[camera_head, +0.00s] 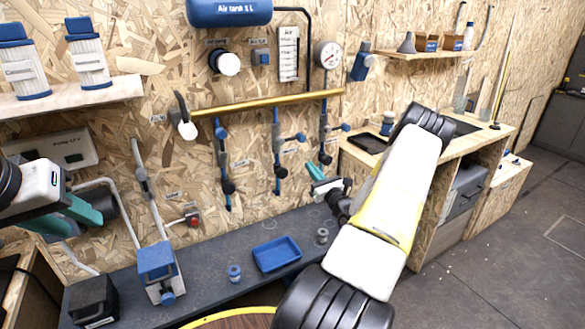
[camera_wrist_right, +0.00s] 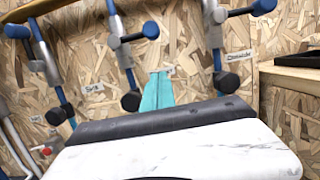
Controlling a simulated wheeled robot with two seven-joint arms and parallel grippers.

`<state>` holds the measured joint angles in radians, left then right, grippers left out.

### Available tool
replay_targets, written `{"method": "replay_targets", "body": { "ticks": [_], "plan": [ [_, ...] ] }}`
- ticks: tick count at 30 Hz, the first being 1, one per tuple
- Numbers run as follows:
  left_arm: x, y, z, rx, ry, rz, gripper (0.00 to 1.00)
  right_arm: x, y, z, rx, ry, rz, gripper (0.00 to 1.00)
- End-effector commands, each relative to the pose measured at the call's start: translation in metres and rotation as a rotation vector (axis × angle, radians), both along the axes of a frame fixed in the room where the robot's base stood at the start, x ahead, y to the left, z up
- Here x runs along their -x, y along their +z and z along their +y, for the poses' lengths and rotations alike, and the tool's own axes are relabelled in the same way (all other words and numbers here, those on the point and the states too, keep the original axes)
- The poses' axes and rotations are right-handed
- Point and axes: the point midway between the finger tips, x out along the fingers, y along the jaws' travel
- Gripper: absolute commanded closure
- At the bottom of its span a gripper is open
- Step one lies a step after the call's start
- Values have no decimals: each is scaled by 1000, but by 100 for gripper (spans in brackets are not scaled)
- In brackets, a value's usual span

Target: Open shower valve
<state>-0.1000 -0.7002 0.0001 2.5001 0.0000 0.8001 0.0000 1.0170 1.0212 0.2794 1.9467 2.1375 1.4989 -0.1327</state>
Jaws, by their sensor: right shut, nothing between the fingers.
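Three vertical blue-and-grey valve pipes hang from a brass pipe: left (camera_head: 225,165), middle (camera_head: 277,150) and right (camera_head: 325,135). The middle label is partly hidden by my fingers; I cannot read which label says shower. The middle pipe has a blue handle (camera_wrist_right: 150,29) and a black knob (camera_wrist_right: 131,101). My right gripper (camera_head: 314,171) is shut and empty, its teal fingers (camera_wrist_right: 157,92) between the middle and right pipes. My left gripper (camera_head: 88,212) is at the left; its opening is unclear.
A dark bench (camera_head: 210,270) below holds a blue tray (camera_head: 277,254) and small fittings. A blue-and-grey device (camera_head: 158,270) stands at its left. A wooden workbench (camera_head: 440,165) stands right of the pipes. A pressure gauge (camera_head: 327,54) is above the brass pipe (camera_head: 265,103).

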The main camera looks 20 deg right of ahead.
Motion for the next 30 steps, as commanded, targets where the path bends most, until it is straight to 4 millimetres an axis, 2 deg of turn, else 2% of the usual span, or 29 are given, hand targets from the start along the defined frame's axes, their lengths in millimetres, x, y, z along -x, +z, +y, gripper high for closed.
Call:
{"method": "replay_targets", "body": {
  "ticks": [3,7,10,15,30],
  "plan": [
    [0,0,0,0,0,0,64,-26,7,3,2,3,-2,100],
    [0,0,0,0,0,0,64,-49,16,4,1,2,-3,100],
    [0,0,0,0,0,0,64,-46,33,3,2,0,0,100],
    [0,0,0,0,0,0,64,-46,48,4,0,1,1,100],
    [0,0,0,0,0,0,64,-45,52,4,5,2,1,100]
  ]
}}
